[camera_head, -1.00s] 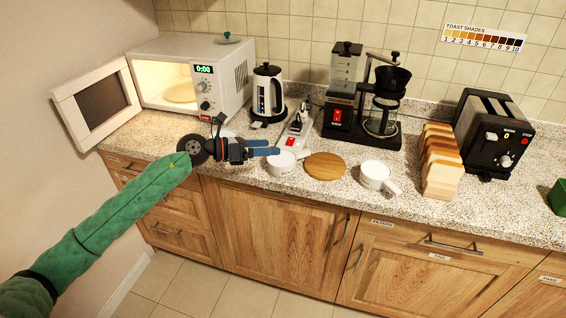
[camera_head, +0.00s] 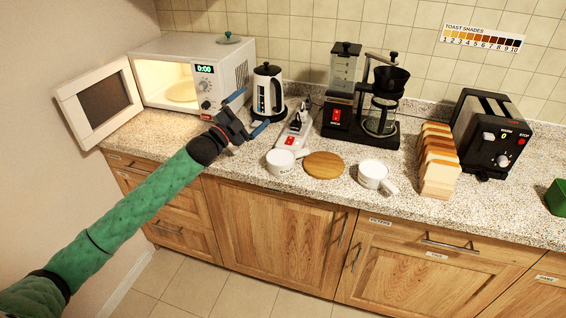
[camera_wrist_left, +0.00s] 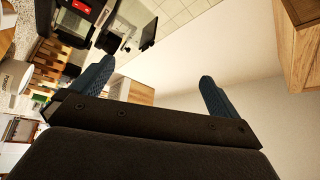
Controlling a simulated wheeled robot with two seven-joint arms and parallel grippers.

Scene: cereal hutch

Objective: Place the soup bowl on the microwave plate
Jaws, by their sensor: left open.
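The white microwave (camera_head: 232,68) stands at the back left with its door (camera_head: 98,105) wide open. Its pale round plate (camera_head: 182,93) lies in the lit interior. A white lettered bowl or cup (camera_head: 279,162) stands near the counter's front edge. A second white vessel with a handle (camera_head: 373,175) stands right of a round wooden board. I cannot tell which is the soup bowl. My left gripper (camera_head: 254,109) is open and empty, above the counter in front of the kettle. Its spread blue fingers also show in the left wrist view (camera_wrist_left: 155,85). My right gripper is out of view.
The kettle (camera_head: 267,94) is right behind my left gripper. A power strip (camera_head: 292,138), the wooden board (camera_head: 323,165), a coffee maker (camera_head: 383,105), bread slices (camera_head: 438,160) and a toaster (camera_head: 490,133) fill the counter to the right. The counter before the microwave (camera_head: 160,131) is clear.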

